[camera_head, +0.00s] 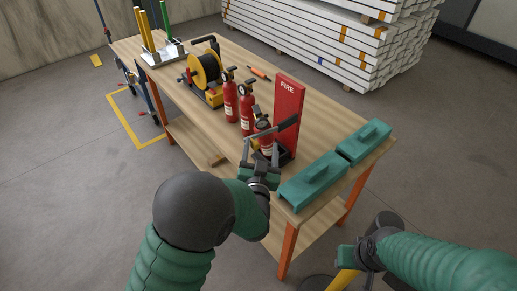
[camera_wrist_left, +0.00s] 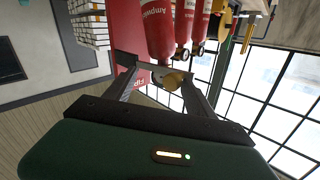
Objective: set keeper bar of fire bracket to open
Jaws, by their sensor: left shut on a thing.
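The fire bracket (camera_head: 289,103) is an upright red board marked FIRE near the table's front edge. Its grey keeper bar (camera_head: 282,127) reaches across the board and out to the left, by the top of a red extinguisher (camera_head: 263,124) at the bracket. My left gripper (camera_head: 262,149) is shut on the keeper bar, at the bar's left part. In the left wrist view, the fingers (camera_wrist_left: 160,82) frame the bar, with the red board behind it. My right gripper (camera_head: 352,253) is low at the right, away from the bracket; its fingers are unclear.
Two more extinguishers (camera_head: 230,97) stand left of the bracket. Two teal cases (camera_head: 312,181) lie close on its right. A yellow-black reel (camera_head: 206,71) and a stand with colored posts (camera_head: 162,52) are farther back on the wooden table (camera_head: 325,118). White stacked beams (camera_head: 330,45) lie behind.

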